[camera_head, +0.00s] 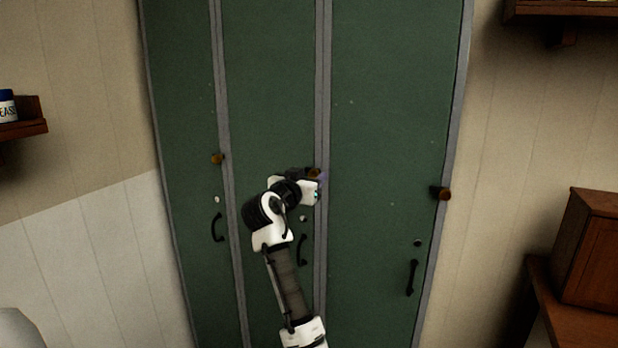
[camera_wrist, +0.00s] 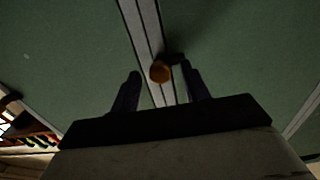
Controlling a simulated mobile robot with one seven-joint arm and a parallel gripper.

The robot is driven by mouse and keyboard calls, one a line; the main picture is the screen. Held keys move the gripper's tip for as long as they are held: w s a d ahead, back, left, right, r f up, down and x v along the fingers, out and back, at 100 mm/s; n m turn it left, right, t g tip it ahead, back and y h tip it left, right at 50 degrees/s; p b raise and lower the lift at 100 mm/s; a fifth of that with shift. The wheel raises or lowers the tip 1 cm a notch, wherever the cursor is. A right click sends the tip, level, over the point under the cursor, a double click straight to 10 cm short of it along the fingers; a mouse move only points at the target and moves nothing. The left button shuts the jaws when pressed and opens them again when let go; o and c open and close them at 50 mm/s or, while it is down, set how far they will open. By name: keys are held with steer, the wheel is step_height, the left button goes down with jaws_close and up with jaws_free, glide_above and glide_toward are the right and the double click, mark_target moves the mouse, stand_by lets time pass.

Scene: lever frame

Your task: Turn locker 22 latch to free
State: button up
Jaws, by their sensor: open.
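A bank of green lockers shows three doors, and no number 22 is readable on any of them. The middle latch, with a brown knob (camera_head: 314,172), sits on the grey strip between the middle and right doors. In the wrist view the knob (camera_wrist: 160,72) has a dark piece reaching right from it. My gripper (camera_wrist: 161,70) is open, with one finger on each side of the knob in that view. I cannot tell whether either finger touches it. In the head view my gripper (camera_head: 316,182) is at this latch and partly hides it.
Other brown-knobbed latches sit by the left door (camera_head: 217,158) and at the right door's edge (camera_head: 443,193). Black pull handles (camera_head: 411,278) are lower on the doors. A wooden box (camera_head: 590,248) stands on furniture at right. A small shelf (camera_head: 22,127) is at left.

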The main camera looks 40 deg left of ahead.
steer(key=c, duration=1)
steer(key=n+p, duration=0.1)
steer(key=n, duration=0.3)
steer(key=shift+r+n+p, duration=0.1)
steer(key=shift+n+p, duration=0.3)
steer(key=n+p, duration=0.2)
steer(key=n, duration=0.2)
steer(key=shift+n, duration=0.3)
steer(key=n+p, duration=0.2)
steer(key=n, duration=0.2)
steer(key=shift+n+p, duration=1.1)
steer(key=shift+n, duration=1.1)
